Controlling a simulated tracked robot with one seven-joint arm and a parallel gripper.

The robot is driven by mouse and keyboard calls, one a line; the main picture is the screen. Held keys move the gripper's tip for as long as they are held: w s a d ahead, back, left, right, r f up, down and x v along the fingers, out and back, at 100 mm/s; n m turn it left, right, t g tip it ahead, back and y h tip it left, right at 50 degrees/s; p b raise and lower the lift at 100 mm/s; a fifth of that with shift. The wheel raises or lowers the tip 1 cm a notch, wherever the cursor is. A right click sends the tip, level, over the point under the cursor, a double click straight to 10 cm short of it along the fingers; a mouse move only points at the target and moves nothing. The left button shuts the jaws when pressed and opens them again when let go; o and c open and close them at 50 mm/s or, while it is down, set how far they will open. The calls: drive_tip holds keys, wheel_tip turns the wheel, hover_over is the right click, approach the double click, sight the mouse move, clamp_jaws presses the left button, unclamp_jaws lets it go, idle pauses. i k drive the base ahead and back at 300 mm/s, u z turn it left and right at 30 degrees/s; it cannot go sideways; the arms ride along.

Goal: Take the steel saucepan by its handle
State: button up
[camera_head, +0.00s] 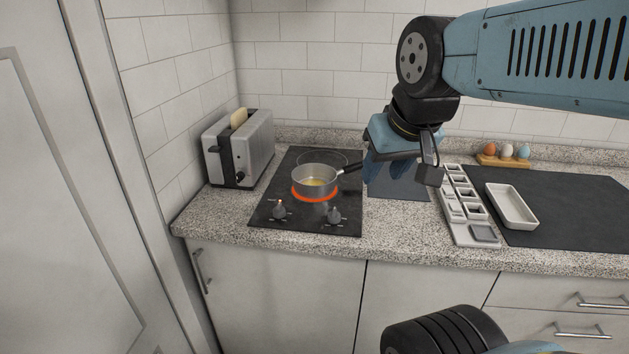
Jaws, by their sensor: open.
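The steel saucepan (316,183) stands upright on the glowing orange ring of the black hob and has something yellowish inside. Its black handle (350,168) points right and slightly back, towards my gripper. My gripper (402,172) is open, to the right of the handle's end and above the counter. A dark finger hangs on its right side; the blue body and dark blue parts on its left are hard to tell apart. I see no contact with the handle, but the gap between them is unclear.
A toaster (239,148) with bread stands left of the hob (308,215), which has two front knobs. Right of my gripper are a grey compartment tray (471,237), a white dish (511,206) on a dark mat (585,210), and eggs in a wooden holder (502,162).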

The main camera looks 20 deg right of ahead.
sight(325, 173)
drive_tip(key=z, duration=0.05)
drive_tip(key=k, duration=1.1)
drive_tip(key=u, duration=0.7)
drive_tip(key=i, duration=1.5)
drive_tip(key=z, duration=0.35)
